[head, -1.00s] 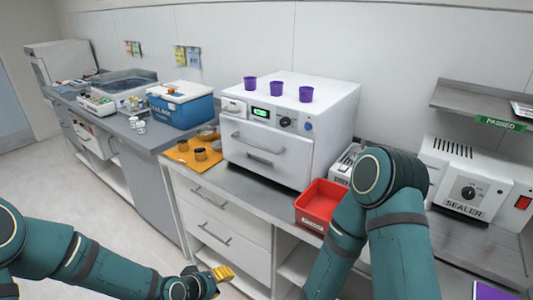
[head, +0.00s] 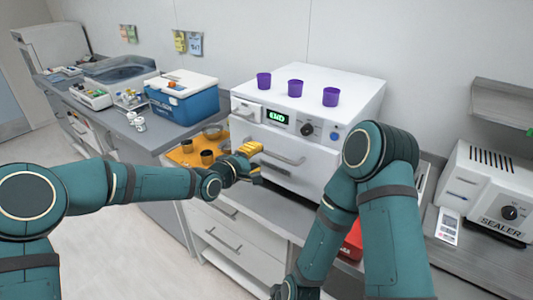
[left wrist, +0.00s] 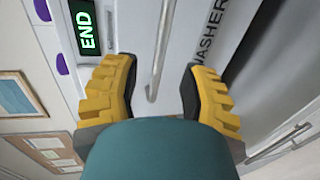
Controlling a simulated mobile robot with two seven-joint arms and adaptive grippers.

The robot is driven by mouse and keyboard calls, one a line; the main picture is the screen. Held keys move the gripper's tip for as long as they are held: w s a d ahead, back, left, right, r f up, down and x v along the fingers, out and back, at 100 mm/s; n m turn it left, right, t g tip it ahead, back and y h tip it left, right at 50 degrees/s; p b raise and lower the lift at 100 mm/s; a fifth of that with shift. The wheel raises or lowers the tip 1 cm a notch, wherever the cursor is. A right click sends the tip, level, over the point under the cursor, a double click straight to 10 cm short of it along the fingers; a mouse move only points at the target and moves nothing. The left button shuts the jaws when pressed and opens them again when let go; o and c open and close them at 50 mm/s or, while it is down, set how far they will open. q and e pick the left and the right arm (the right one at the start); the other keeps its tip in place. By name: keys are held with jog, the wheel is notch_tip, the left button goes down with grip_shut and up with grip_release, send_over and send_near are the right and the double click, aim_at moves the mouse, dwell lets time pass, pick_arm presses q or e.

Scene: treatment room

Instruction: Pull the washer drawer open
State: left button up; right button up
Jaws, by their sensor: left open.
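The washer (head: 345,92) is a white box on the counter with a lit END display (head: 277,117). Its front drawer looks shut, with a grey bar handle (head: 285,157) across it. My left gripper (head: 250,160) is open with yellow fingers at the left part of this handle. In the left wrist view the drawer handle (left wrist: 160,50) runs down between the open fingers (left wrist: 157,92), with gaps on both sides. The WASHER label (left wrist: 209,35) shows beside it.
Purple cups (head: 295,88) stand on the washer. An orange mat (head: 185,155) with dark jars lies left of it, close to my left gripper. A red bin (head: 352,243) is partly behind my right arm. The sealer (head: 485,195) stands at the right.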

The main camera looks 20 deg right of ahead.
aim_at(266, 152)
pick_arm(q)
jog(key=x, duration=0.6)
grip_shut()
